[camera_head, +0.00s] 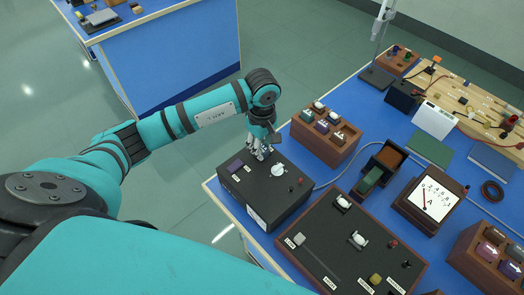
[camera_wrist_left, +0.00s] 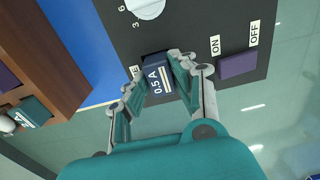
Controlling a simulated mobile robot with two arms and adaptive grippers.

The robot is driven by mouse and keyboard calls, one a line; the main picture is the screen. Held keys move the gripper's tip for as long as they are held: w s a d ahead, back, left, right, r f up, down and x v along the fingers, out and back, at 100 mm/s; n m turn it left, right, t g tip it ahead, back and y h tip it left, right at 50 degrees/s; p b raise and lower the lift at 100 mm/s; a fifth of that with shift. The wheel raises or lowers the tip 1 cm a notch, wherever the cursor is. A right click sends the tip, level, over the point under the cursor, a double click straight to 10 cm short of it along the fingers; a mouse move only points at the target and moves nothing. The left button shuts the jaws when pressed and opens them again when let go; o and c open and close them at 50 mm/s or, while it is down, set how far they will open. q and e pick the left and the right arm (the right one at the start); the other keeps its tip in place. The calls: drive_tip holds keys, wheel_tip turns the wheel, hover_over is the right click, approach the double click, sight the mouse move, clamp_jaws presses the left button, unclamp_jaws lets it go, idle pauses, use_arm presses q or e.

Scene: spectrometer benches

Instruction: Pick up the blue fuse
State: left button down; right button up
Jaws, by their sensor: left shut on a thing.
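The blue fuse (camera_wrist_left: 157,80), a small dark blue block marked "0.5 A", shows in the left wrist view between the fingertips. My left gripper (camera_wrist_left: 157,70) is shut on it, one finger on each side. The fuse is at the black power box (camera_wrist_left: 195,25), beside a partly covered label; I cannot tell whether it is seated or slightly raised. In the head view my left gripper (camera_head: 260,150) points down over the back of the black box (camera_head: 262,212), and its fingers hide the fuse. My right gripper is not in view.
The box carries a white knob (camera_head: 278,170) and a purple ON/OFF switch (camera_head: 235,166). A wooden block with several fuses (camera_head: 322,142) stands to the right. A large black panel (camera_head: 330,235) lies in front. A meter (camera_head: 432,200) stands farther right on the blue bench.

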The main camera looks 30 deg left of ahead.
sight(262, 147)
use_arm(q)
drive_tip(key=shift+r, duration=0.1)
drive_tip(key=shift+w+r+b, duration=0.1)
drive_tip(key=shift+r+b, duration=0.4)
drive_tip(key=shift+r, duration=0.1)
wheel_tip(262, 147, up, 2)
drive_tip(key=shift+r+b, duration=0.1)
drive_tip(key=shift+b, duration=0.55)
drive_tip(key=s+d+b, duration=0.1)
drive_tip(key=s+d, duration=0.2)
drive_tip(key=s, duration=0.1)
drive_tip(key=s+d+r+b, duration=0.1)
drive_tip(key=s+d, duration=0.2)
drive_tip(key=s, duration=0.1)
drive_tip(key=s+d+b, duration=0.2)
drive_tip(key=s+d, duration=0.2)
drive_tip(key=shift+d+r, duration=0.1)
drive_tip(key=shift+r, duration=0.1)
drive_tip(key=shift+s+d+r, duration=0.15)
drive_tip(key=shift+r, duration=0.15)
wheel_tip(262, 147, up, 2)
drive_tip(key=shift+r+p, duration=0.25)
drive_tip(key=shift+p, duration=0.65)
drive_tip(key=shift+f, duration=0.1)
